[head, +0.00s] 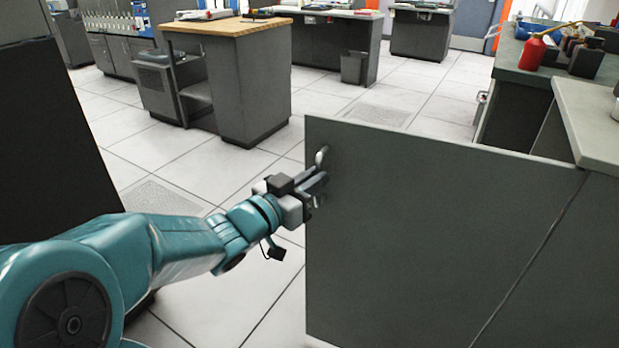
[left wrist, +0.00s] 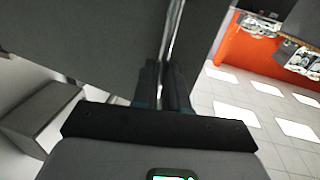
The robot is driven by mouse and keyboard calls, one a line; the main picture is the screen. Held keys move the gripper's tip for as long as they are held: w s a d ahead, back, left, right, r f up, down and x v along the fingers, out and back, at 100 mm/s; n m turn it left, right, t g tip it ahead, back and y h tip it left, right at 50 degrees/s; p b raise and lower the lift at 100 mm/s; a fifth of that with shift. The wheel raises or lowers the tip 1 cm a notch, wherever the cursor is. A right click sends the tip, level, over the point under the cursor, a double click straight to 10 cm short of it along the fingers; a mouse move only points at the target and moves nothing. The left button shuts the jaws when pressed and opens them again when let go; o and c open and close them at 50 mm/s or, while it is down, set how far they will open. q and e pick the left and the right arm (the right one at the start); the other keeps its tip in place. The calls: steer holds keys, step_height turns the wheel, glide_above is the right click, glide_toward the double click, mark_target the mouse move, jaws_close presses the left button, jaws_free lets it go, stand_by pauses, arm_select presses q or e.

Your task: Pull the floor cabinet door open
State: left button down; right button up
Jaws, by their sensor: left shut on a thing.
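The floor cabinet door (head: 430,230) is a dark grey panel at the right of the head view. It stands swung out from the cabinet, its free edge at the left, with white floor showing past that edge. A metal handle (head: 321,157) sits near its upper left corner. My left gripper (head: 318,183) is at the handle, its fingers closed on it. In the left wrist view the fingers (left wrist: 165,90) are close together at a bright metal strip beside a grey panel; the exact contact is hard to see. My right gripper is not in view.
A wood-topped cabinet (head: 225,80) stands at the back left. A dark panel (head: 45,140) rises at the left edge. White tiled floor (head: 180,165) is clear between them.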

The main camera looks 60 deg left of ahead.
arm_select(q)
steer(key=shift+w+d+f+h, duration=0.1)
steer(key=shift+w+d+h, duration=0.15)
steer(key=shift+d, duration=0.2)
steer(key=c, duration=1.2)
jaws_free()
steer(key=shift+w+d, duration=0.15)
steer(key=shift+d, duration=0.05)
steer(key=shift+a, duration=0.2)
